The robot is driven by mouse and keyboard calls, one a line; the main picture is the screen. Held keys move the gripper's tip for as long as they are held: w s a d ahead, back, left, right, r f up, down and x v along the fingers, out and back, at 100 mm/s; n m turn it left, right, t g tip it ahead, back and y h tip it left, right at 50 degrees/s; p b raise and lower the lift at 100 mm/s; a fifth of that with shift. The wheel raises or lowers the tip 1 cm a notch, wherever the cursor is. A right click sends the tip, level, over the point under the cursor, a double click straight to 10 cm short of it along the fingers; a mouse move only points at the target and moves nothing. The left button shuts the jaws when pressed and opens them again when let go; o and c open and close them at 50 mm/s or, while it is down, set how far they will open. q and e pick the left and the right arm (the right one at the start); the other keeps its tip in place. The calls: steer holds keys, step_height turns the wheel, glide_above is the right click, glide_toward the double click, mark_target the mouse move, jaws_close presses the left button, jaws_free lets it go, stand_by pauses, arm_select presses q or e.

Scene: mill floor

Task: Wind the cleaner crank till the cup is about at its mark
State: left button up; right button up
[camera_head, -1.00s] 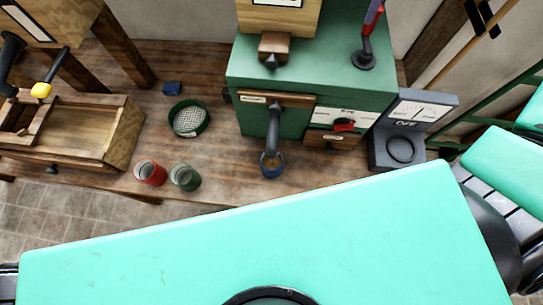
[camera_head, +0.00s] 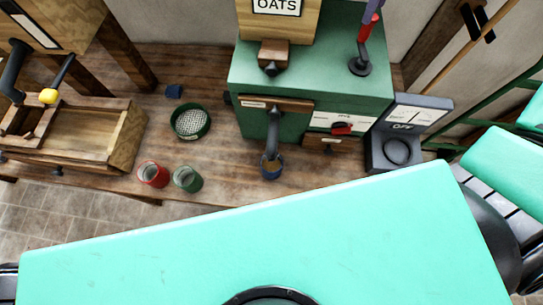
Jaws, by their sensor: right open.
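A crank with a dark arm and yellow knob (camera_head: 48,96) stands over the wooden machine (camera_head: 125,155) at the left; which machine is the cleaner is not labelled legibly. A red cup (camera_head: 153,174) and a green cup (camera_head: 187,179) stand side by side near the counter's front edge. No fill mark can be made out. My right arm shows at the right edge, its jaws open, away from crank and cups; its fingertips are hard to make out. My left gripper is not in view.
A round green sieve (camera_head: 190,122) and a small blue block (camera_head: 174,91) lie on the wooden counter (camera_head: 225,165). A grey scale (camera_head: 408,140) stands right of the green machine. A red-handled lever (camera_head: 367,30) rises from its top. My mint-green body fills the foreground.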

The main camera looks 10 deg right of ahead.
step_height(320, 180, up, 4)
steer(key=shift+f+p, duration=0.1)
steer(key=shift+p, duration=0.75)
steer(key=shift+r, duration=1.05)
